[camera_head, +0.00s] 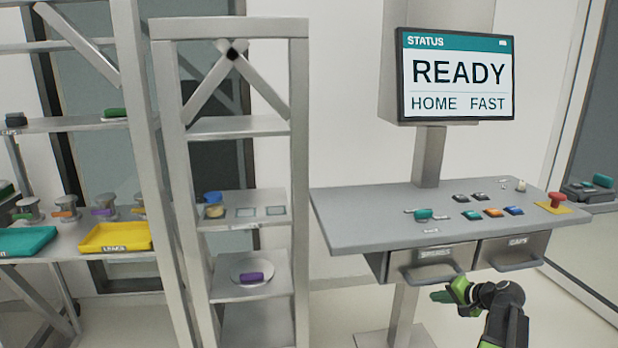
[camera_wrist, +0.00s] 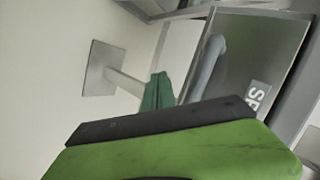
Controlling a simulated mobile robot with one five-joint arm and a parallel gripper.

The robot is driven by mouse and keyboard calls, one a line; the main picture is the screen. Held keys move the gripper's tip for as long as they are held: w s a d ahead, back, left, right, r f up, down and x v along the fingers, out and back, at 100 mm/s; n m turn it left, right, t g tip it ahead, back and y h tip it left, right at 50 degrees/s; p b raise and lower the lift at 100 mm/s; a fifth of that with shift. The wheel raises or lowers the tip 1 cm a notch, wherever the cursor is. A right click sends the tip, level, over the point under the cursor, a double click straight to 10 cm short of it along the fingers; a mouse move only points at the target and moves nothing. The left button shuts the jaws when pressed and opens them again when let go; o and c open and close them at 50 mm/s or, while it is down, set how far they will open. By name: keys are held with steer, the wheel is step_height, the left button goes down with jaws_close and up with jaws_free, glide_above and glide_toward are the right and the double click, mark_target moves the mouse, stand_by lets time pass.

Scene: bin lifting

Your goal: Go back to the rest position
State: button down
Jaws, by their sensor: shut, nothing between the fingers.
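My gripper (camera_head: 442,296) is at the lower right of the head view, just below and in front of the left drawer (camera_head: 432,262) of the grey console table (camera_head: 365,212). Its fingers point left and are shut with nothing held. In the wrist view the green fingertip (camera_wrist: 158,92) shows beyond my green and black gripper body, which hides part of the scene. The labelled drawer front (camera_wrist: 235,65) is close by in that view.
The right drawer (camera_head: 512,251) also looks shut. The console carries buttons, a red stop knob (camera_head: 556,200) and a status screen (camera_head: 457,75) reading READY, HOME, FAST. A metal shelf (camera_head: 235,128) stands left, with a purple object (camera_head: 252,277) on a disc. A yellow tray (camera_head: 115,237) lies farther left.

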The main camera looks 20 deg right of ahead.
steer(key=w+a+n+g+y+p, duration=0.1)
steer(key=a+n+g+p, duration=0.2)
steer(key=a, duration=0.8)
steer(key=w+a+n+g+p, duration=0.2)
steer(key=a, duration=1)
steer(key=s+a+r+n+g+h+p, duration=0.1)
steer(key=s+a+n+g+p, duration=0.1)
steer(key=a, duration=0.8)
steer(key=s+a+r+n+g+h+p, duration=0.2)
steer(key=s+a+n+g+p, duration=0.1)
steer(key=a, duration=0.7)
steer(key=s+n+p, duration=0.1)
steer(key=s, duration=0.1)
steer(key=shift+s+a+r+n, duration=0.15)
steer(key=shift+s+r+n, duration=0.15)
steer(key=shift+s, duration=0.1)
steer(key=shift+a, duration=0.1)
